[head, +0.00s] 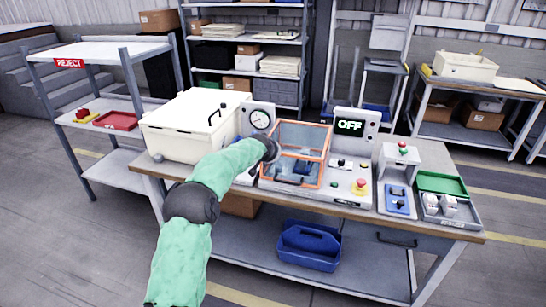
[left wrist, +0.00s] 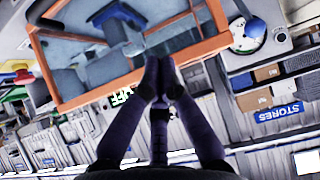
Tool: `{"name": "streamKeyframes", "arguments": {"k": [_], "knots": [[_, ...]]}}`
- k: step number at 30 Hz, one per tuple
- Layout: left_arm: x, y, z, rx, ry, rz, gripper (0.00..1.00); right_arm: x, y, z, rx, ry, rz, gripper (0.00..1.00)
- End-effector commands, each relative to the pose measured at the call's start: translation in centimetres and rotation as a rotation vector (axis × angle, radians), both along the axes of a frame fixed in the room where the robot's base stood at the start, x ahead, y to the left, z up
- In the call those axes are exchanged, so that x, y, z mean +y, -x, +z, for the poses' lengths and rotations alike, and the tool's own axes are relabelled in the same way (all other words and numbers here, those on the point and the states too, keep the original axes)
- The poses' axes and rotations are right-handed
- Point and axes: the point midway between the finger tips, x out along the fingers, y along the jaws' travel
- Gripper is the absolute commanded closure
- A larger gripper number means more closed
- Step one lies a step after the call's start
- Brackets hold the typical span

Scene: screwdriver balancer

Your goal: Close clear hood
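The clear hood (head: 302,136) has an orange frame and stands raised on the machine in the middle of the bench, its panel tilted up above an orange-rimmed opening (head: 292,172). My left arm reaches in from the front, and its gripper (head: 272,150) is at the hood's left side, mostly hidden by its own wrist. In the left wrist view, the orange frame (left wrist: 205,46) fills the top, seen upside down. My left gripper's fingertips (left wrist: 160,62) are together just in front of its edge, with nothing seen between them. I cannot tell if they touch the frame. My right gripper is not in view.
A display reading OFF (head: 350,126) stands right of the hood, with a red button (head: 360,188) below it. A dial gauge (head: 260,118) and a white lidded box (head: 192,125) are to the left. A green tray (head: 442,184) is at the bench's right end.

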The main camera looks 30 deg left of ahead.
Motion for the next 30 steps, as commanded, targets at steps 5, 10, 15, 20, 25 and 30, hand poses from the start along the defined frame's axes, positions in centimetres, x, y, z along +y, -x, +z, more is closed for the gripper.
{"name": "streamKeyframes", "arguments": {"k": [5,10,15,20,25,30], "knots": [[-0.1,0.2,1.6,0.005,0.001,-0.001,1.0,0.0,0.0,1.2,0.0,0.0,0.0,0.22],[0.0,0.8,4.6,-0.001,-0.001,-0.001,1.0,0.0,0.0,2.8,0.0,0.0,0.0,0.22],[-0.6,3.0,3.2,0.0,0.0,-0.001,1.0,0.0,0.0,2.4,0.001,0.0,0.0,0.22],[-1.0,5.0,2.5,-0.002,-0.001,-0.001,1.0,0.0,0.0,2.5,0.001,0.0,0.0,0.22],[-1.5,7.1,1.8,-0.002,-0.001,-0.001,1.0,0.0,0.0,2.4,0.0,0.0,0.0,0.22],[-1.9,8.6,1.1,-0.003,-0.001,0.0,1.0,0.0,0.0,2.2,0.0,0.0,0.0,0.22]]}}
